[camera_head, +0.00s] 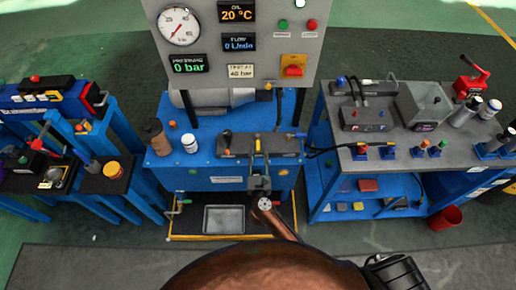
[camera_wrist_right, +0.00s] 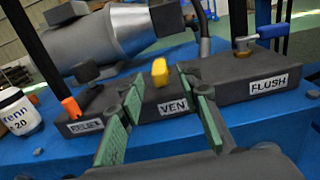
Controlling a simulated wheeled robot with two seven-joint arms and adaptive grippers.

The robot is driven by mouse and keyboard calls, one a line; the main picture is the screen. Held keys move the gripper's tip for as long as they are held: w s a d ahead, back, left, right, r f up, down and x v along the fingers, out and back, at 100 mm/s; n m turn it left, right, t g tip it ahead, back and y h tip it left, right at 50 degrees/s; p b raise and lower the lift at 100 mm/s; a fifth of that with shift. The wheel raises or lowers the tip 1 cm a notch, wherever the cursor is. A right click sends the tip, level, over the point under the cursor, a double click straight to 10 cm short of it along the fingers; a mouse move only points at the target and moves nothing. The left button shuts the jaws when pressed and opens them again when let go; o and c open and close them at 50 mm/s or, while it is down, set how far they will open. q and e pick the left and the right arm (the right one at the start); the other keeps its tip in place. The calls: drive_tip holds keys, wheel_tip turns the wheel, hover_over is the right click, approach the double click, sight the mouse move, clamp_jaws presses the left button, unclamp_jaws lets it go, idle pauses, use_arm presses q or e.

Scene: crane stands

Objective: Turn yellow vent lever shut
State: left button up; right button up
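The yellow vent lever (camera_wrist_right: 159,72) stands up from a dark block with a white label (camera_wrist_right: 172,106) of which "VEN" shows. In the head view the lever (camera_head: 258,145) shows just beyond my right gripper (camera_head: 259,170). In the right wrist view my right gripper (camera_wrist_right: 165,105) is open, its two green-padded fingers apart. The lever appears in the gap between them, near the tips; I see no contact. The fingers cover parts of the block. My left gripper is not in view.
A block labelled FLUSH (camera_wrist_right: 268,85) with a blue-handled lever (camera_wrist_right: 271,31) is on the right. A gauge panel (camera_head: 240,50) rises behind the blue bench (camera_head: 205,165).

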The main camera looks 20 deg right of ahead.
sight(258, 144)
drive_tip(key=shift+x, duration=1.85)
drive_tip(key=shift+c, duration=0.5)
clamp_jaws()
